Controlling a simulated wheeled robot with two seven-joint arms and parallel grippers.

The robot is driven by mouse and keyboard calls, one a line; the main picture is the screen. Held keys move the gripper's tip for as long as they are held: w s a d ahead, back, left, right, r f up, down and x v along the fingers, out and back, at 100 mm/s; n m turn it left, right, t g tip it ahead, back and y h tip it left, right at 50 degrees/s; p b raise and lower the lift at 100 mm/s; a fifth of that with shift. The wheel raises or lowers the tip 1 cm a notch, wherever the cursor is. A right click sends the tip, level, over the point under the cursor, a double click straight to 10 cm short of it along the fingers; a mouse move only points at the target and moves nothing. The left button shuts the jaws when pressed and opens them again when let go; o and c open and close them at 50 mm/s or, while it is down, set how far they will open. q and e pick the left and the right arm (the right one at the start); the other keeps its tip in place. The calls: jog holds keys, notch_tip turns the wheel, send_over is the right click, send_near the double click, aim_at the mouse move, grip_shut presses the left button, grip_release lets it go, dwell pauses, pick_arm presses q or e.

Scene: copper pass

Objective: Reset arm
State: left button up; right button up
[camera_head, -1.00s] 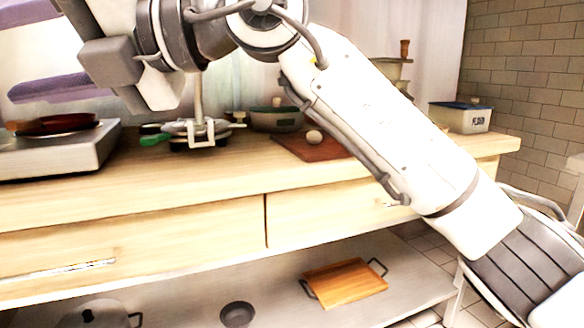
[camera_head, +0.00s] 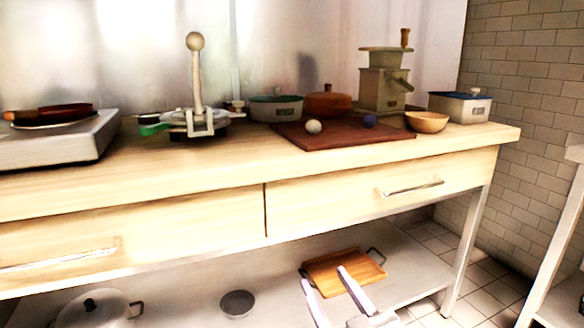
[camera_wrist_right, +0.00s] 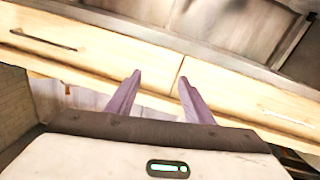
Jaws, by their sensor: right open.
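My right gripper (camera_head: 327,278) shows at the bottom of the head view, low in front of the counter, over the lower shelf and partly in front of the wooden tray there. Its two fingers are apart with nothing between them. In the right wrist view its purple fingers (camera_wrist_right: 158,84) are also spread and empty, pointing toward the drawer fronts. The rest of my right arm is mostly out of the head view. My left gripper is not in view.
On the wooden counter (camera_head: 230,168) stand a hotplate (camera_head: 70,145), a press with a ball-topped lever (camera_head: 195,85), a dark red board (camera_head: 345,138), a grinder (camera_head: 384,85), a bowl (camera_head: 427,122) and a blue-lidded box (camera_head: 460,107). Below, the shelf holds a wooden tray (camera_head: 340,268), a small bowl (camera_head: 237,303) and a pot (camera_head: 95,312).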

jog(key=s+d+f+m+g, duration=0.1)
jog(key=s+d+f+g, duration=0.15)
jog(key=s+f, duration=0.55)
jog(key=s+d+f+m+g+h, duration=0.1)
jog(key=s+f+g, duration=0.3)
jog(key=s+f, duration=0.35)
jog(key=s+d+f+g, duration=0.1)
jog(key=s+f+g, duration=0.3)
jog(key=s+f, duration=0.45)
pick_arm(q)
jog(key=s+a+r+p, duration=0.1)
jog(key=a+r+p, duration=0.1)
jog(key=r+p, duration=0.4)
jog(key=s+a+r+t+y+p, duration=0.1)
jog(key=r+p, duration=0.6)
jog(key=p, duration=0.9)
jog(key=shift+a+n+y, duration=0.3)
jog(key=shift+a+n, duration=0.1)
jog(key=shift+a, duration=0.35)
pick_arm(e)
jog(key=d+r+h, duration=0.1)
jog(key=d+r, duration=0.1)
jog(key=r, duration=0.4)
jog(key=s+d+r+m+t, duration=0.1)
jog(key=d+r, duration=0.1)
jog(key=r, duration=0.4)
jog(key=shift+s+d+r+h, duration=0.2)
jog(key=shift+d+r+h, duration=0.15)
jog(key=shift+r+h, duration=0.05)
jog(key=shift+t, duration=0.25)
